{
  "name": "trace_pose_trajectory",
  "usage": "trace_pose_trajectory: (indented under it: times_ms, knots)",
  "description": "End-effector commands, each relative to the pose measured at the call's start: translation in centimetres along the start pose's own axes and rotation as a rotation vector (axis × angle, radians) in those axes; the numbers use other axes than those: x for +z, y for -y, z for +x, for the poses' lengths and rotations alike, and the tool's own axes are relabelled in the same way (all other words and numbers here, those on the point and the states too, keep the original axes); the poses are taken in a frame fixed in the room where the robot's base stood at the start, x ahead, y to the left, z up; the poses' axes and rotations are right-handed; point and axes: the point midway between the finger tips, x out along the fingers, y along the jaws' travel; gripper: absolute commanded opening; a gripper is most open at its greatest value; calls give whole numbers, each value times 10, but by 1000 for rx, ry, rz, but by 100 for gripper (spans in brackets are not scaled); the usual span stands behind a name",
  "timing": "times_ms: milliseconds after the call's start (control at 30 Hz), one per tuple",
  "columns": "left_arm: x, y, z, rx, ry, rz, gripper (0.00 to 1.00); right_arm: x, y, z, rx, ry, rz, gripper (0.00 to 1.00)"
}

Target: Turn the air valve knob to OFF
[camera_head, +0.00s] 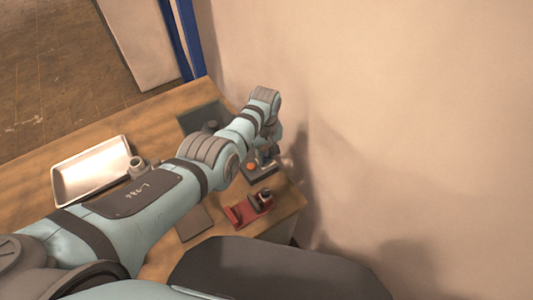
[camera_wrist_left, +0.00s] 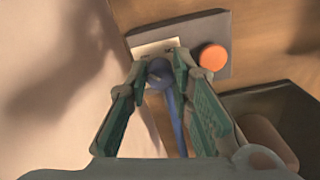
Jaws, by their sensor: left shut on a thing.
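In the left wrist view, the air valve knob (camera_wrist_left: 160,72) is dark blue with a long blue lever (camera_wrist_left: 178,125) pointing toward the camera. It sits on a grey panel (camera_wrist_left: 225,30), beside a pale label (camera_wrist_left: 154,47) whose marks are too small to read. My left gripper (camera_wrist_left: 161,70) is shut on the knob, one green-padded finger on each side. In the head view my left gripper (camera_head: 267,150) is at the panel (camera_head: 262,174), and my arm partly hides it. The knob cannot be made out there. My right gripper is not in view.
An orange round button (camera_wrist_left: 212,57) sits on the panel close to the right finger. A dark box (camera_wrist_left: 275,110) lies right of it. On the wooden table are a red fixture (camera_head: 236,214) and a metal tray (camera_head: 60,185). A pale wall (camera_head: 400,120) rises close behind the panel.

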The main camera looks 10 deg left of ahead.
Motion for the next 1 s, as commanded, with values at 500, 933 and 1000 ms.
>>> trace_pose_trajectory:
  times_ms: [500, 933, 1000]
  knots:
    - [-2, 0, -1, 2, -6, 1, 41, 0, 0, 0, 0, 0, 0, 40]
    - [-3, -2, -43, 7, -9, 0, 41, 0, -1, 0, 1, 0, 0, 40]
    - [-3, -1, -64, 5, -8, 1, 41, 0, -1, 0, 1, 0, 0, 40]
